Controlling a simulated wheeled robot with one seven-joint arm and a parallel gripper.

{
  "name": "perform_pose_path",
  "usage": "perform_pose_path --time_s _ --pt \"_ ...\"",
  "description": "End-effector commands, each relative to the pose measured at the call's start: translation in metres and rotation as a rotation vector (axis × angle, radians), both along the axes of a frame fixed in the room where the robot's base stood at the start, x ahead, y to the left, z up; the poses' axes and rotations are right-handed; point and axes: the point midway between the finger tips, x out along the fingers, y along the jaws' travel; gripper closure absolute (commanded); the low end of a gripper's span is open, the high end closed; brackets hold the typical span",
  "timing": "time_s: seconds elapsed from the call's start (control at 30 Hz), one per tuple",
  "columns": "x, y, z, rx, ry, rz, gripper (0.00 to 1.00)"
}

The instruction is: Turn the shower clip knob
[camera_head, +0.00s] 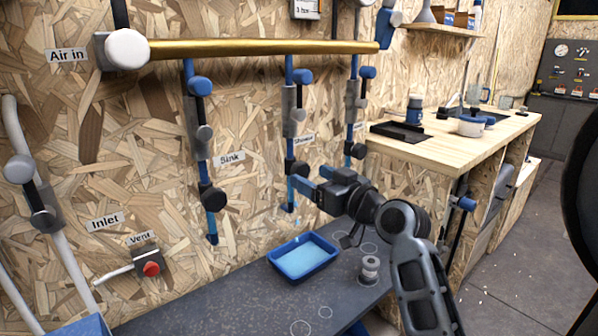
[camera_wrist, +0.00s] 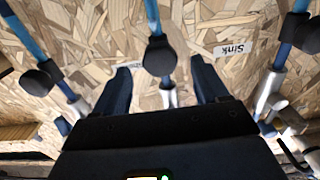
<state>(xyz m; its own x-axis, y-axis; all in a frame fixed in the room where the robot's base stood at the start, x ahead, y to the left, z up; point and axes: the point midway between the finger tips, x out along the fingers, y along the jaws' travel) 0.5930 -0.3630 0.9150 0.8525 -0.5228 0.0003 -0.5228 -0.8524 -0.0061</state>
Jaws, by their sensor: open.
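The shower clip knob (camera_head: 299,168) is a round dark knob low on the blue Shower pipe (camera_head: 289,72), beside the Shower label (camera_head: 303,140). It also shows in the wrist view (camera_wrist: 160,56), centred between my fingertips. My gripper (camera_head: 307,177) is open, with its blue fingers pointing at the wall just by this knob. In the wrist view my gripper (camera_wrist: 160,66) has one finger on each side of the knob, with gaps showing. I see no contact; how deep the knob sits between the fingers is hard to tell.
The Sink pipe has a similar knob (camera_head: 213,198) to the left; a third pipe has another knob (camera_head: 357,150) to the right. A blue tray (camera_head: 303,270) and a small grey stacked part (camera_head: 370,268) are on the dark bench below. A wooden counter (camera_head: 462,140) stands at right.

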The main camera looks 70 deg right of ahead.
Motion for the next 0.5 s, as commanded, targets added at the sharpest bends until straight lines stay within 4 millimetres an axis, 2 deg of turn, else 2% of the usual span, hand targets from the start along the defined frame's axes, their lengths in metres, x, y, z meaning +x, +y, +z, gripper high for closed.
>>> perform_pose_path --time_s 0.23,0.5 --pt "0.031 -0.019 0.0 0.002 -0.002 0.001 0.27" --pt "0.041 -0.025 0.0 0.003 -0.002 0.0 0.27"
